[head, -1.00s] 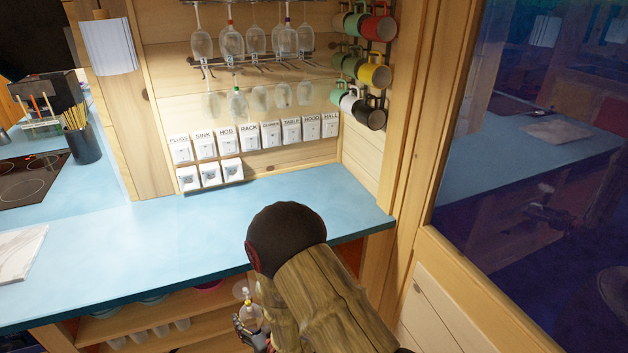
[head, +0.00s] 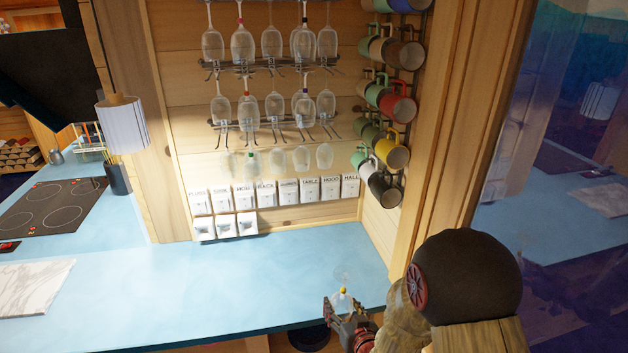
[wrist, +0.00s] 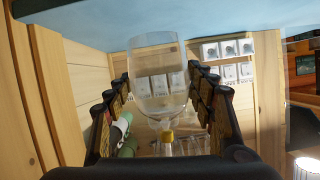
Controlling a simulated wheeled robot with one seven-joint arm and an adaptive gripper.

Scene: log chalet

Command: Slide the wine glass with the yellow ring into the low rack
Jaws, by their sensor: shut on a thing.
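My gripper (head: 343,314) is shut around the bowl of a clear wine glass (head: 342,300). The glass is upside down, with its foot up and a yellow ring (head: 343,290) on its stem. In the wrist view the bowl (wrist: 157,75) lies between both fingers, with the yellow ring (wrist: 167,136) below it in the picture. The gripper and glass are at the counter's front edge, right of centre. The low rack (head: 272,123) is on the back wall, up and left of the gripper. Faint glasses hang under it, one with a green ring (head: 251,155).
Higher racks (head: 270,67) hold more hanging glasses. Mugs (head: 397,105) hang on the right side wall. Labelled white boxes (head: 265,193) line the wall below the low rack. The blue counter (head: 240,285) is clear in the middle. A wooden post (head: 450,110) stands at right.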

